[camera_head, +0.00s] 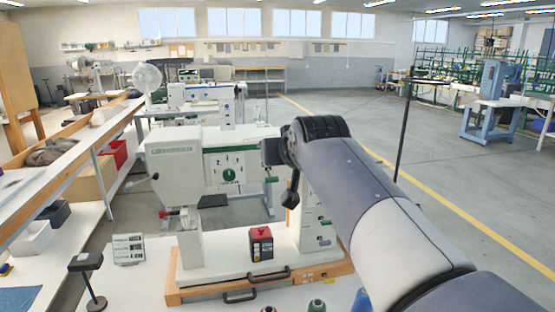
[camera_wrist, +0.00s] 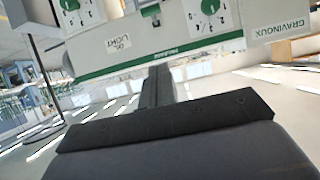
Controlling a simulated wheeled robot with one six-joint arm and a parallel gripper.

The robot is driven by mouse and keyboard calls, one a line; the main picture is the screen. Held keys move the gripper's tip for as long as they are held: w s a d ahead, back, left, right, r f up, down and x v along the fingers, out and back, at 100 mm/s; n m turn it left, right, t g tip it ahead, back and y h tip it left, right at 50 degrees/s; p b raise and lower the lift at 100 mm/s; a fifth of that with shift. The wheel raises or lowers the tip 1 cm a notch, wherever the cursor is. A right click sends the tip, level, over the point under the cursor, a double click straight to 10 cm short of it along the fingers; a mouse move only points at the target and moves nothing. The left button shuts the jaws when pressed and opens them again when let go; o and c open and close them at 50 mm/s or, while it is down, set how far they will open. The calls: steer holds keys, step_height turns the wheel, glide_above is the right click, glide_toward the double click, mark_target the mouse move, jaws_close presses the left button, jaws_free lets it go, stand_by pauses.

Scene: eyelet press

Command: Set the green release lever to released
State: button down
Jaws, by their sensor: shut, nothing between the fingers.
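The white eyelet press (camera_head: 180,165) stands on a wooden-edged base. A small green lever-like part (camera_head: 271,180) shows on the front of its arm, just left of my gripper (camera_head: 291,196). I cannot tell its setting. My gripper is dark, small in the head view, and hangs below the end of my arm in front of the press. In the wrist view my gripper (camera_wrist: 158,85) is shut and empty, pointing towards the press face, which appears upside down. A green part (camera_wrist: 151,10) shows there between two dials, apart from the fingers and partly cut off.
A green round dial (camera_head: 229,174) is on the press face. A red-knobbed lever (camera_head: 164,213) sticks out at left. A black box with a red top (camera_head: 261,244) stands on the base. A label stand (camera_head: 128,249) and thread cones (camera_head: 317,305) are nearby.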

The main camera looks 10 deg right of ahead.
steer(key=shift+v, duration=1.25)
steer(key=shift+w, duration=0.1)
steer(key=g+p, duration=0.5)
steer(key=p, duration=1)
glide_above(272, 178)
steer(key=f, duration=0.4)
steer(key=shift+s+f, duration=0.1)
steer(key=shift+s, duration=0.1)
steer(key=shift+w+g+p, duration=0.15)
steer(key=shift+g+p, duration=0.45)
steer(key=shift+p, duration=0.55)
steer(key=shift+w+r+b, duration=0.15)
steer(key=shift+r+b, duration=0.2)
steer(key=shift+r, duration=0.5)
